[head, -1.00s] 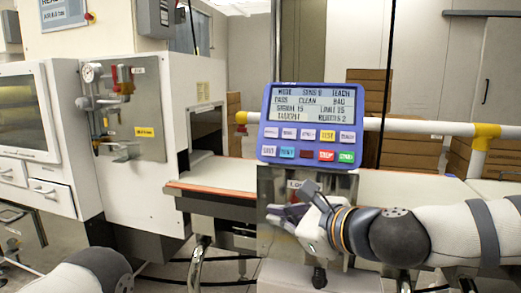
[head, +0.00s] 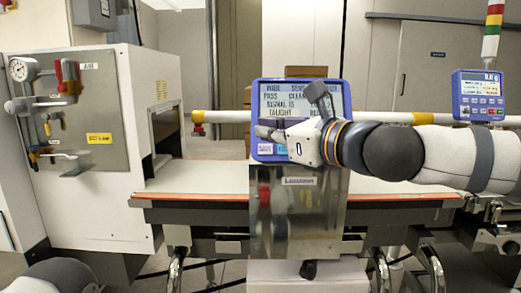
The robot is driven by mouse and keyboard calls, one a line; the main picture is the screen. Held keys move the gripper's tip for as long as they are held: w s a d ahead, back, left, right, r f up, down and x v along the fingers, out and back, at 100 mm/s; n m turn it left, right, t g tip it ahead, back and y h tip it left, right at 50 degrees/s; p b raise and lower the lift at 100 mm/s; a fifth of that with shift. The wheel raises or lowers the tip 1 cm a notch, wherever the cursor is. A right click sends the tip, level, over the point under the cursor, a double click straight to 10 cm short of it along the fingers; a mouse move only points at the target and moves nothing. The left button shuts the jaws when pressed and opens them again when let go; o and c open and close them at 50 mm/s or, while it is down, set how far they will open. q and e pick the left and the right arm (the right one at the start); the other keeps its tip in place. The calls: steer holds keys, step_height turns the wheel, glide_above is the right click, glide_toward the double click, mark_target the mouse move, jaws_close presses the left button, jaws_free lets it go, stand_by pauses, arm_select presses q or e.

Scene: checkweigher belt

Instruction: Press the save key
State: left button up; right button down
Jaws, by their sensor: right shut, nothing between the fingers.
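The blue control panel (head: 257,100) stands upright on a metal post, with its grey screen and key rows facing me. My right gripper (head: 266,132) is shut and empty in front of the panel, its fingers pointing left over the upper key row. The hand hides most of the keys and the lower right of the screen. A pale key (head: 265,149) and part of a blue key show at the lower left; their lettering is too small to read surely, so I cannot tell which key is save. Contact with the panel cannot be told. My left gripper is out of view.
A conveyor belt (head: 190,180) with an orange edge runs behind the post. A white cabinet (head: 130,80) with a gauge and valves stands left. A second, smaller blue display (head: 479,85) is at right under a light tower (head: 493,30). A yellow-and-white rail runs behind.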

mark_target(265, 149)
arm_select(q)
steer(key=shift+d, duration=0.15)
arm_select(e)
steer(key=shift+d, duration=0.15)
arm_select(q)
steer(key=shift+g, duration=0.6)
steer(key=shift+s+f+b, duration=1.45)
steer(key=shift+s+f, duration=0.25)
arm_select(e)
steer(key=w+f, duration=0.4)
steer(key=w, duration=0.4)
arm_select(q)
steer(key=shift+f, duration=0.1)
arm_select(e)
steer(key=shift+w+f, duration=0.2)
steer(key=shift+w, duration=0.15)
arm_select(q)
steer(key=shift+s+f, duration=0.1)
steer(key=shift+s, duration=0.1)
arm_select(e)
steer(key=shift+w+f, duration=0.2)
steer(key=shift+w, duration=0.15)
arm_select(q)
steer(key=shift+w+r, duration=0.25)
arm_select(e)
steer(key=shift+s+r, duration=0.35)
steer(key=shift+s, duration=0.4)
